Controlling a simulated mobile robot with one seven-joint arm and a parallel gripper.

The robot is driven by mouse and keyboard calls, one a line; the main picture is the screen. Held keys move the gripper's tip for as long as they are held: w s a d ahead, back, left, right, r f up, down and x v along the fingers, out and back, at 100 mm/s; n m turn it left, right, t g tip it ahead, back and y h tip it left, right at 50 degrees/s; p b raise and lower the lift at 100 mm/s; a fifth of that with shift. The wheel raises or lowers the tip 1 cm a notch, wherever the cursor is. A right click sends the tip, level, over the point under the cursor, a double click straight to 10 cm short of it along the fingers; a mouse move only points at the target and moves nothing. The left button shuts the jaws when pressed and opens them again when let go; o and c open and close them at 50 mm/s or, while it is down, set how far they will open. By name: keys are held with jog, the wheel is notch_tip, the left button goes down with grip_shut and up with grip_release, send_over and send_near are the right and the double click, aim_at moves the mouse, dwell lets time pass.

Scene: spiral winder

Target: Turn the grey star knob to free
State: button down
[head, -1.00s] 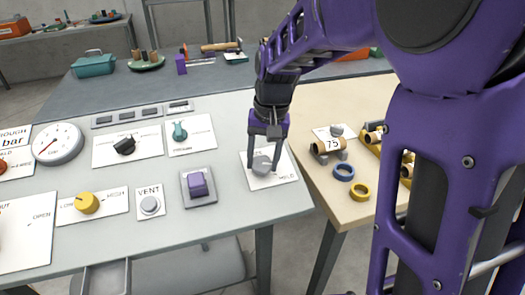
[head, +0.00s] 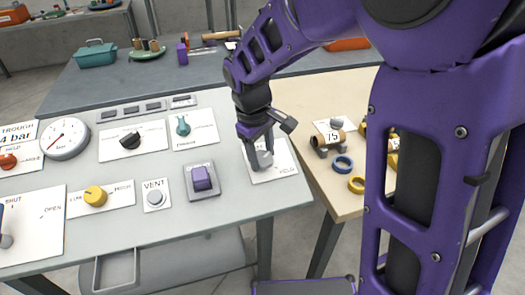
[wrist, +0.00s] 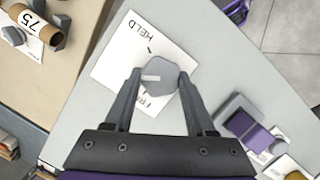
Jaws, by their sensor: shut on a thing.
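The grey star knob (head: 265,159) sits on a white label plate (head: 284,173) at the right end of the grey bench. In the wrist view the knob (wrist: 161,68) lies between the fingers of my gripper (wrist: 160,78), which is shut on it. A pale pointer line on the knob points left, toward one finger. The plate (wrist: 112,66) reads HELD at upper left; the word below, starting FR, is partly hidden by the knob and finger. In the head view my gripper (head: 257,158) reaches down and hides part of the knob.
A purple rocker switch (head: 201,178) stands left of the plate, with the VENT button (head: 155,197) beyond it. A teal knob (head: 183,125) is behind. On the wooden table to the right are a roll marked 75 (head: 331,138) and blue (head: 343,165) and yellow (head: 356,184) rings.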

jog(key=n+t, duration=0.1)
jog(key=n, duration=0.4)
jog(key=shift+s+a+h+p, duration=0.1)
jog(key=shift+h+p, duration=0.3)
jog(key=n+t, duration=0.1)
jog(key=n, duration=0.2)
jog(key=n+t, duration=0.1)
jog(key=n, duration=0.2)
jog(key=shift+s+p, duration=0.15)
jog(key=shift+p, duration=0.25)
jog(key=shift+n, duration=0.3)
jog(key=shift+c, duration=1.1)
grip_release()
